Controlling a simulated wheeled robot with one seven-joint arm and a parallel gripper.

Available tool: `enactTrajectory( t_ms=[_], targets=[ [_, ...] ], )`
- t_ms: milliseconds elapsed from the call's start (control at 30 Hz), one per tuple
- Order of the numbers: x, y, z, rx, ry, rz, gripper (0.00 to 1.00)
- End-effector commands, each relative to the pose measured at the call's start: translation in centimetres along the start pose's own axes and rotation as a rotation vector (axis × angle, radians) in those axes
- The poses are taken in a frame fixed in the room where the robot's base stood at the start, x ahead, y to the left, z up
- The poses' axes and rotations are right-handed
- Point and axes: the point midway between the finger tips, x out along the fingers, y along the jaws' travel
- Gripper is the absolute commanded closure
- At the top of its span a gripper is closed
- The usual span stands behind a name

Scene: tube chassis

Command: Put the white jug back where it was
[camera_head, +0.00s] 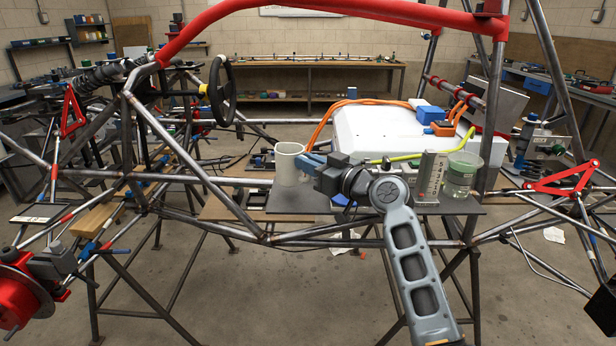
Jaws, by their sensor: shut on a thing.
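The white jug (289,166) is upright, left of the middle of the camera_head view. My gripper (306,164) comes in from the right and is shut on the jug's right side. Its blue fingers hide that side, so I cannot see exactly what they clasp. The jug's base is just above or on the left part of a dark grey board (385,208); I cannot tell whether it touches.
Behind is a white box (385,130) with orange cables (345,104). Chassis tubes (470,215) surround the board, with a steering wheel (222,92) at left.

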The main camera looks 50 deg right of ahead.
Motion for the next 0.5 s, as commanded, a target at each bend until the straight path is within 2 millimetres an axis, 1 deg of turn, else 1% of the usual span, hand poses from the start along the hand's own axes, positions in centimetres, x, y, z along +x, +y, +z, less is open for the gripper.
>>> enactTrajectory(
  t_ms=[133, 333, 500],
  targets=[
    [0.2, -0.2, 0.9, 0.0, -0.002, 0.0, 1.0],
    [0.1, -0.1, 3.6, 0.001, -0.002, 0.001, 1.0],
    [0.1, -0.1, 4.2, -0.001, 0.001, 0.001, 1.0]
  ],
)
